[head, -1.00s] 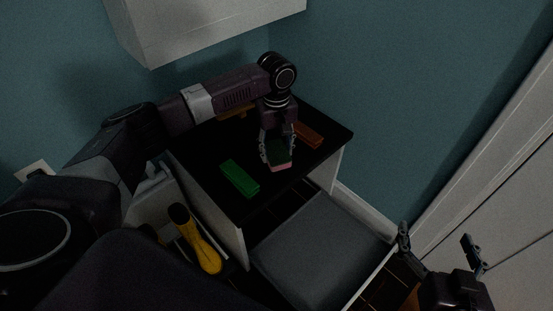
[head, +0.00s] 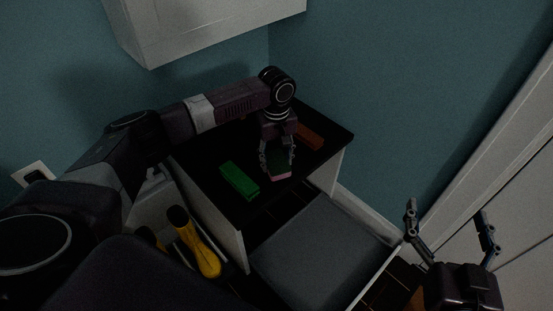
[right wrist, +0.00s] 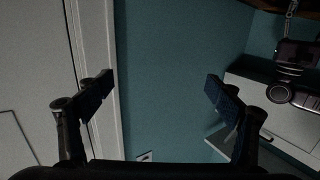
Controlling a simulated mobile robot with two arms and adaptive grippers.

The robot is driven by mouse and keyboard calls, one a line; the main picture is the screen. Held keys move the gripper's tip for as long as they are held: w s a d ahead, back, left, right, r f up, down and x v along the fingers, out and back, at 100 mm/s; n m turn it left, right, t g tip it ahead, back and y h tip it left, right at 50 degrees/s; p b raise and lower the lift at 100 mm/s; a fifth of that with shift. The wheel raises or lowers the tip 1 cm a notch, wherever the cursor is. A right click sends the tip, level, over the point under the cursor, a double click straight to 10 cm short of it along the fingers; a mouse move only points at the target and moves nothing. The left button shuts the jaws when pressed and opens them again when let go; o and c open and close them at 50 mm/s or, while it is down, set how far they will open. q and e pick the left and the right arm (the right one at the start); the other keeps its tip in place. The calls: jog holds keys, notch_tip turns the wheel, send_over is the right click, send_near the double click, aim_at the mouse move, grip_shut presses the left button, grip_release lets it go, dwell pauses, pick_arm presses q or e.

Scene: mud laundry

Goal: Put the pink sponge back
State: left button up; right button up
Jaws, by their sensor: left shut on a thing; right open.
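The pink sponge (head: 281,176) has a dark green top and a pink lower edge. It is at the front part of the black countertop in the head view. My left gripper (head: 277,163) is shut on the sponge from above, with a finger on each side. Whether the sponge touches the countertop I cannot tell. My right gripper (head: 450,233) is open and empty at the lower right, away from the counter. It also shows open in the right wrist view (right wrist: 160,88), facing the wall and door frame.
A green block (head: 239,180) and an orange-brown block (head: 309,136) lie on the black countertop (head: 220,150). A white wall cabinet (head: 205,25) hangs above.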

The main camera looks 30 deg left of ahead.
jog(key=shift+f, duration=0.15)
pick_arm(q)
jog(key=o, duration=1)
pick_arm(e)
jog(key=shift+d+f, duration=0.1)
jog(key=shift+f, duration=0.1)
